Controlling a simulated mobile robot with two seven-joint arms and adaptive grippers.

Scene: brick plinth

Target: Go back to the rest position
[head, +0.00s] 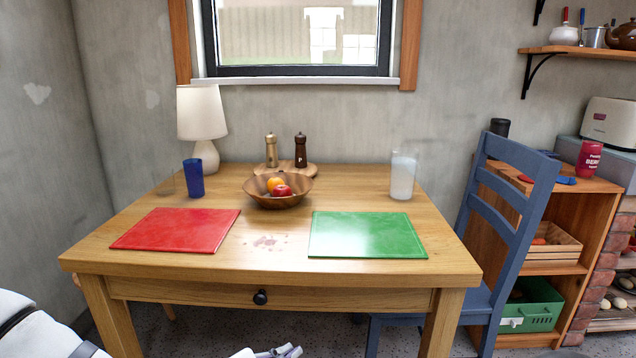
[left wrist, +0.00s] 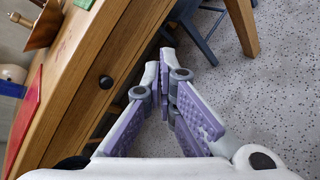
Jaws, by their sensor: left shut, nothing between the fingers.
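My left gripper (head: 278,352) just shows at the bottom edge of the head view, low in front of the wooden table (head: 130,238). In the left wrist view its fingers (left wrist: 161,75) meet at the tips, shut and empty, below the tabletop and beside the drawer front with its dark knob (left wrist: 105,82). Speckled floor lies beyond the fingers. Part of my white left arm shows at the lower left of the head view. My right gripper is in neither view.
On the table are a red mat (head: 178,230), a green mat (head: 366,235), a fruit bowl (head: 278,200), a blue cup (head: 194,178), a frosted glass (head: 402,177) and a lamp (head: 202,115). A blue chair (head: 512,205) stands at the table's right side.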

